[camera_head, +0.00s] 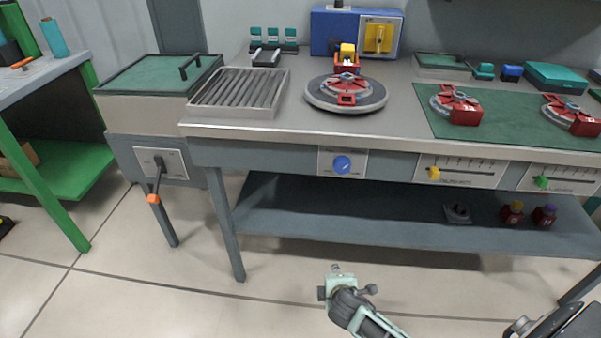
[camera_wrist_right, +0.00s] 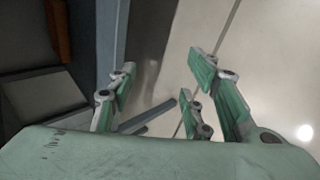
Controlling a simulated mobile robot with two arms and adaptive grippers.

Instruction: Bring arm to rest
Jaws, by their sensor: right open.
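My right arm comes up from the bottom edge of the head view, and its pale green and grey gripper (camera_head: 345,291) is over the floor in front of the workbench (camera_head: 400,140). It is below the level of the benchtop and apart from the bench. In the right wrist view the fingers of this gripper (camera_wrist_right: 160,84) are spread wide with nothing between them; floor shows beyond. My left gripper is not in the head view.
The bench's lower shelf (camera_head: 400,215) and front leg (camera_head: 226,225) are beyond the gripper. A lever with an orange tip (camera_head: 153,198) sticks out at the left. A round turntable (camera_head: 346,96) and red fixtures (camera_head: 459,108) stand on top. Floor (camera_head: 150,290) is clear at lower left.

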